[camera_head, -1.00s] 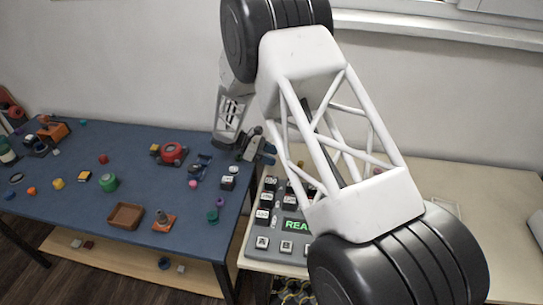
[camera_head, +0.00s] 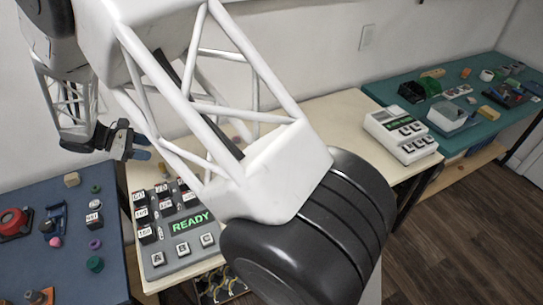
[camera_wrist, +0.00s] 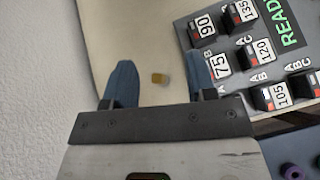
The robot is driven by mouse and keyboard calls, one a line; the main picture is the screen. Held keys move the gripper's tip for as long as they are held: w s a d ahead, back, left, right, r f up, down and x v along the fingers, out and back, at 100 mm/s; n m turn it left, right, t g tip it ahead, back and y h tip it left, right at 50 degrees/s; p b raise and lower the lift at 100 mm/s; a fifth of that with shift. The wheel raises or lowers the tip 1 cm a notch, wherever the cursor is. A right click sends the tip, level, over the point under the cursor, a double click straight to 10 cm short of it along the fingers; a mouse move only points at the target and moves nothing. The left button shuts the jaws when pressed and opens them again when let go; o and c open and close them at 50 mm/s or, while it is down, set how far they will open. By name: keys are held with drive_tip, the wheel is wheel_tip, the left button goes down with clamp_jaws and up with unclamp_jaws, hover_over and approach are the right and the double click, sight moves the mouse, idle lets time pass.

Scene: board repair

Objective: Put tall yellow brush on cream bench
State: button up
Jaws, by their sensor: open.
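My gripper (camera_head: 139,146) is open at the left of the head view, above the back left end of the cream bench (camera_head: 325,112). In the wrist view its two blue fingers (camera_wrist: 160,62) are apart. A small yellow-and-tan piece (camera_wrist: 160,79) shows between them, on the cream bench (camera_wrist: 145,28) and apart from both fingers. I cannot tell whether this piece is the tall yellow brush. My arm hides much of the cream bench in the head view, and I make out no clear brush there.
A grey panel with labelled blocks and a green READY display (camera_head: 190,222) stands on the bench near my gripper. A white keypad device (camera_head: 400,133) is at its right end. A blue table (camera_head: 55,265) with several small parts is at left, a teal table (camera_head: 475,118) at right.

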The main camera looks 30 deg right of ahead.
drive_tip(key=s+d+r+m+y, duration=0.6)
drive_tip(key=s+d+r+m, duration=0.1)
drive_tip(key=s+d+r, duration=0.95)
drive_tip(key=s+d+r+m+t+y, duration=0.2)
drive_tip(key=s+d+m, duration=0.2)
drive_tip(key=s, duration=0.7)
drive_tip(key=s+d+r+m+t+y, duration=0.2)
drive_tip(key=s+d+m+y, duration=0.1)
drive_tip(key=s, duration=0.8)
drive_tip(key=shift+s+d+m, duration=0.4)
drive_tip(key=shift+d+m, duration=0.2)
drive_tip(key=shift+d, duration=0.1)
